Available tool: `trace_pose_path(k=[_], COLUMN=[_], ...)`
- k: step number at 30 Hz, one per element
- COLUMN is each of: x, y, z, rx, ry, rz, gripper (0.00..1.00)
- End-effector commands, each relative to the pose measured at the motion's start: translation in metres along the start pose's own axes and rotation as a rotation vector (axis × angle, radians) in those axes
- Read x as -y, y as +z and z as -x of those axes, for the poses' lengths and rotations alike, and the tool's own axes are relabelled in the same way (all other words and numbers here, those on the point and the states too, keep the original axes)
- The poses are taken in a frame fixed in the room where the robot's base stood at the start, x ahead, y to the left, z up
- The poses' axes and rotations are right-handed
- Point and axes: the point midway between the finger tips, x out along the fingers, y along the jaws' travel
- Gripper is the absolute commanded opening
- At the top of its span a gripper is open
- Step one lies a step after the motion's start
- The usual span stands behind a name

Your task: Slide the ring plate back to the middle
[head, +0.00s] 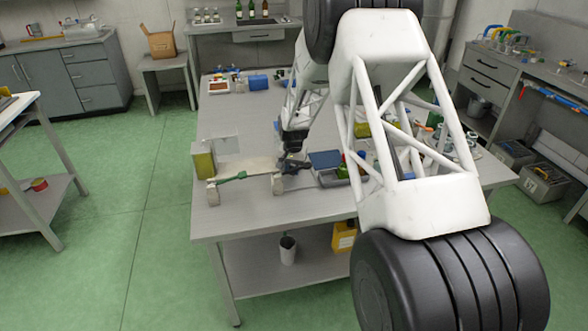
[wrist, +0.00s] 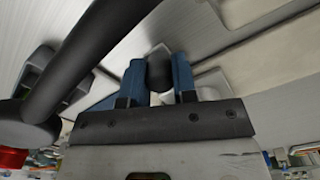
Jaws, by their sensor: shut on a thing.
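In the head view a flat beige plate (head: 250,167) lies across two pale supports, one at each end, near the left front of the table; I take it for the ring plate, but no ring can be made out. A green strip (head: 233,178) lies along its front edge. My gripper (head: 290,164) is at the plate's right end. In the wrist view my gripper's blue fingers (wrist: 159,80) are shut on a dark rounded knob (wrist: 158,73). Whether the knob belongs to the plate cannot be told. Pale board surfaces (wrist: 275,55) show beyond the fingers.
A yellow-green box (head: 203,163) stands at the plate's left end. An open blue-lidded box (head: 325,160) is close to the right of my gripper. A dark rod (wrist: 85,65) crosses the wrist view. The table (head: 235,217) is bare in front.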

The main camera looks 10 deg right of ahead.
Motion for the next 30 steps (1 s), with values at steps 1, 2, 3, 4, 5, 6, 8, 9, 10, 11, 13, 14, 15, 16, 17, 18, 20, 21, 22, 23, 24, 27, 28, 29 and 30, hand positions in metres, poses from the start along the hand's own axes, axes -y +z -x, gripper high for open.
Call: trace_pose_path(k=[1,2,3,4,5,6,8,9,10,11,13,14,15,16,17,18,20,21,22,23,24,27,28,29,30], x=[0.006,0.009,0.014,0.018,0.021,0.024,0.029,0.03,0.031,0.031,0.031,0.031,0.031,0.031,0.031,0.031,0.031,0.031,0.031,0.031,0.031,0.031,0.031,0.031,0.031], y=[0.003,0.004,0.007,0.009,0.01,0.012,0.014,0.015,0.015,0.016,0.015,0.015,0.015,0.015,0.015,0.015,0.015,0.015,0.015,0.015,0.015,0.015,0.015,0.015,0.015], z=[0.0,0.0,0.0,0.0,0.0,0.0,0.0,0.0,0.0,0.0,0.0,0.0,0.0,0.0,0.0,0.0,0.0,0.0,0.0,0.0,0.0,0.0,0.0,0.0,0.0], rx=[0.0,0.0,0.0,0.0,0.0,0.0,0.0,0.0,0.0,0.0,-0.001,-0.001,-0.001,-0.001,-0.001,-0.001,-0.001,-0.001,-0.001,-0.001,0.0,0.0,0.0,0.0,0.0], ry=[0.0,0.0,0.0,0.0,0.0,0.0,0.0,0.0,0.0,0.0,0.0,0.0,0.0,0.0,0.0,0.0,0.0,0.0,0.0,0.0,0.0,0.0,0.0,0.0,0.0], rz=[0.002,0.002,0.002,0.002,0.002,0.002,0.001,0.001,0.0,0.0,0.0,0.0,0.0,0.0,0.0,0.0,0.0,0.0,0.0,0.0,0.0,0.0,0.0,0.0,0.0], gripper=[0.0,0.0,0.0,0.0,0.0,0.0,0.0,0.0,0.0,0.0,0.0,0.0,0.0,0.0,0.0,0.28,0.37,0.43,0.47,0.52,0.52,0.52,0.52,0.52,0.52])
